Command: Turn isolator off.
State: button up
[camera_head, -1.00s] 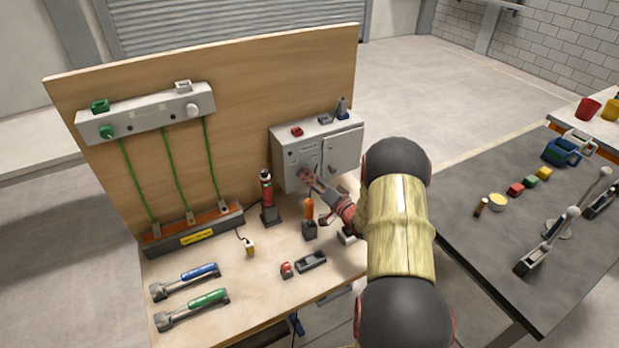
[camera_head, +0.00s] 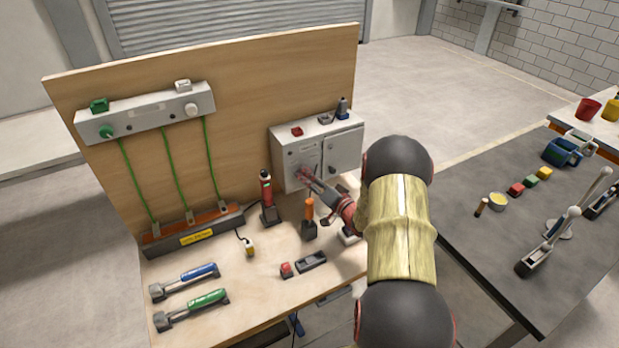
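The isolator is a grey box (camera_head: 318,131) standing on the wooden bench against the upright board. Its right-hand door (camera_head: 343,152) stands slightly proud of the front. My gripper (camera_head: 304,174) is at the lower left part of the box's front, where the switch handle would be; the fingertips cover that spot. Something reddish shows at the fingertips, too small to make out. I cannot tell whether the fingers are closed on it. My arm reaches in from the right and hides part of the bench.
Green- and blue-handled tools lie at the bench's front left.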

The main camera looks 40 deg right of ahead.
jog(key=shift+o, duration=0.2)
jog(key=s+a, duration=0.1)
jog(key=s, duration=1.1)
jog(key=shift+r, duration=0.1)
jog(key=w+a+r+n+g+h, duration=0.2)
jog(key=w+a+r+n+g, duration=0.15)
jog(key=w+r, duration=0.45)
jog(key=s+a+r+n+g+h, duration=0.1)
jog(key=s+a+r+g, duration=0.2)
jog(key=a+r, duration=0.4)
jog(key=s+a+r+n+g+y+b, duration=0.1)
jog(key=s+a+n+g+y, duration=0.3)
jog(key=s+a, duration=1.9)
jog(key=shift+s+a+r+n+g+y, duration=0.3)
jog(key=shift+a+r+n+g, duration=0.45)
jog(key=shift+a, duration=0.35)
